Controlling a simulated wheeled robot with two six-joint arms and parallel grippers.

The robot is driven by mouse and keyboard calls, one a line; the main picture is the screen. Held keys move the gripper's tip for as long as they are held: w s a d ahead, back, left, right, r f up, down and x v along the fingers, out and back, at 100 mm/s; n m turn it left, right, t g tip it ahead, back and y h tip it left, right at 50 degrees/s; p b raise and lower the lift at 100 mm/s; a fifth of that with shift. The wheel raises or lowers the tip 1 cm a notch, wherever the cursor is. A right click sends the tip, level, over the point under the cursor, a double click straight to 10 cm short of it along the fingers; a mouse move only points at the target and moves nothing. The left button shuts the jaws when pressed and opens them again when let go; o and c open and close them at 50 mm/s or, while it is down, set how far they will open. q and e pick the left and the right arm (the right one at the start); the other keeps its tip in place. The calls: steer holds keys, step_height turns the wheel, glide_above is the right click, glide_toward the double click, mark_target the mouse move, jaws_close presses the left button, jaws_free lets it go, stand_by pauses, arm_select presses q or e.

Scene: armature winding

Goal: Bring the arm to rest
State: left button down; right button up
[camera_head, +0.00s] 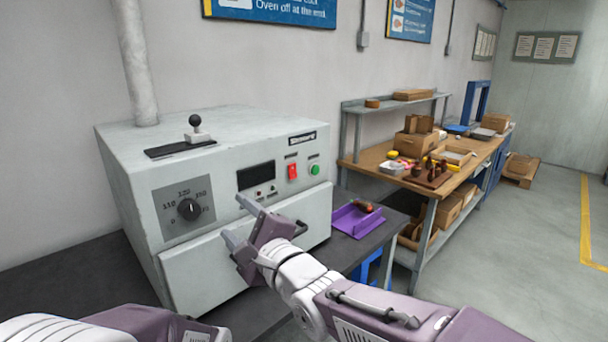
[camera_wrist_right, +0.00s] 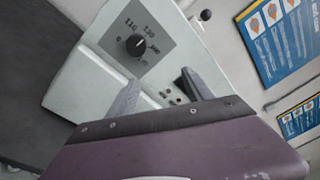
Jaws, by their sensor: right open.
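My right gripper (camera_head: 238,222) is in front of the oven's pale front panel, its fingers apart and nothing between them. In the right wrist view the two grey fingertips (camera_wrist_right: 158,80) also stand apart and empty, with the oven's dial (camera_wrist_right: 135,46) beyond them. I cannot tell whether the fingers touch the oven. The pale grey oven (camera_head: 240,130) stands on a dark bench at the left, its front door panel appearing shut. Part of my left arm (camera_head: 150,322) crosses the bottom left corner; its gripper is out of the picture.
A purple tray (camera_head: 358,221) with a dark-and-orange tool lies right of the oven on the dark bench. A wooden workbench (camera_head: 388,181) with boxes and parts runs along the wall. A red switch (camera_head: 293,172) and green button (camera_head: 315,169) are on the oven front. Floor at the right is clear.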

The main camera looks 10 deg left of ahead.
steer(key=w+d+r+m+t+h+p, duration=0.2)
steer(key=w+d+h, duration=0.1)
steer(key=w+d, duration=0.3)
steer(key=w+d+f+m+g+h+p, duration=0.1)
steer(key=d+f+h+p, duration=0.2)
steer(key=d, duration=0.5)
steer(key=w+d+f+h+p, duration=0.15)
steer(key=d+f, duration=0.25)
steer(key=d, duration=0.4)
steer(key=s+d+f+n+g+h+p, duration=0.2)
steer(key=s+d+f+n+g+h, duration=0.25)
steer(key=d+f, duration=0.5)
arm_select(q)
step_height(320, 180, up, 10)
arm_select(e)
steer(key=s+d+f+n+g, duration=0.2)
steer(key=s+f+n+g, duration=0.2)
steer(key=s, duration=0.6)
steer(key=s+d+f+n+g, duration=0.2)
steer(key=s+f+n+g, duration=0.2)
steer(key=s+n, duration=0.5)
step_height(320, 180, down, 3)
steer(key=shift+s+d+r, duration=0.15)
steer(key=shift+s, duration=0.4)
